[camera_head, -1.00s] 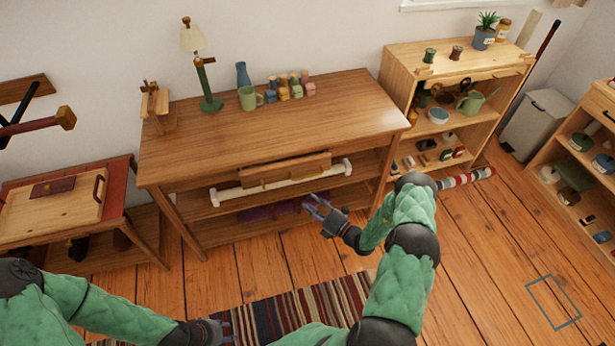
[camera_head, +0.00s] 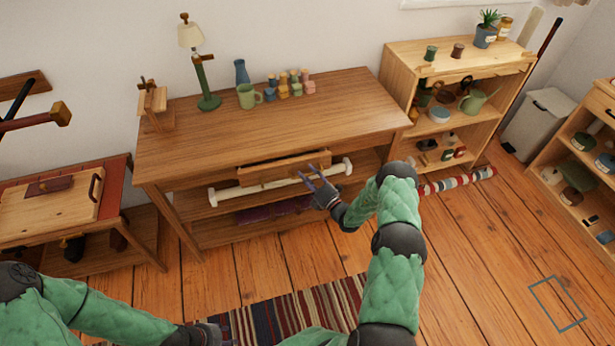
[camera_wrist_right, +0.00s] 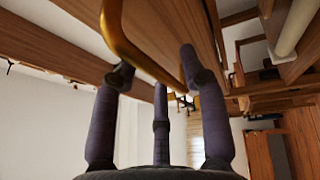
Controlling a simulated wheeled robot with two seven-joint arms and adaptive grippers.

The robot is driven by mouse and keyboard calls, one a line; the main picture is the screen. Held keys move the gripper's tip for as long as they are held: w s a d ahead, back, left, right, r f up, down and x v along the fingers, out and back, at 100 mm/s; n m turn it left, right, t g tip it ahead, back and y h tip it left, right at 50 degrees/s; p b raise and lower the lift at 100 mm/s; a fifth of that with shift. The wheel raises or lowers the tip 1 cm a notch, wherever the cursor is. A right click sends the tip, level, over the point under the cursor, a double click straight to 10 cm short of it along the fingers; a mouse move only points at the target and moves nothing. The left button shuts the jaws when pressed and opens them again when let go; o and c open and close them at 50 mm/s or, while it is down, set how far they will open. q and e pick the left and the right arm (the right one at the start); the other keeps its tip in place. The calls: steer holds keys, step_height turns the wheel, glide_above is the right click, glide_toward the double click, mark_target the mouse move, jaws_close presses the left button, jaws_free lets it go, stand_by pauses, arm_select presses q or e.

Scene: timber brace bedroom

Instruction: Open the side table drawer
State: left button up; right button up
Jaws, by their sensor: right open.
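The wooden side table (camera_head: 330,107) stands against the wall. Its drawer front (camera_head: 285,168) is below the tabletop, with a narrow dark strip along its upper edge. How far out it sits is hard to tell. My right gripper (camera_head: 318,180) is open and empty, just in front of and below the right part of the drawer. In the right wrist view, a curved brass handle (camera_wrist_right: 132,55) passes close to my open fingers (camera_wrist_right: 155,78). Contact is unclear. My left gripper (camera_head: 222,331) is low at the bottom edge, too small to read.
On the tabletop are a lamp (camera_head: 202,80), a green mug (camera_head: 247,96), a blue vase (camera_head: 242,72) and several small figures (camera_head: 289,85). A white bar (camera_head: 235,193) lies below the drawer. A shelf unit (camera_head: 445,85) stands to the right. Floor in front is open, with a striped rug (camera_head: 290,312).

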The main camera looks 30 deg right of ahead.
steer(key=shift+w, duration=0.2)
jaws_close()
steer(key=shift+s, duration=0.1)
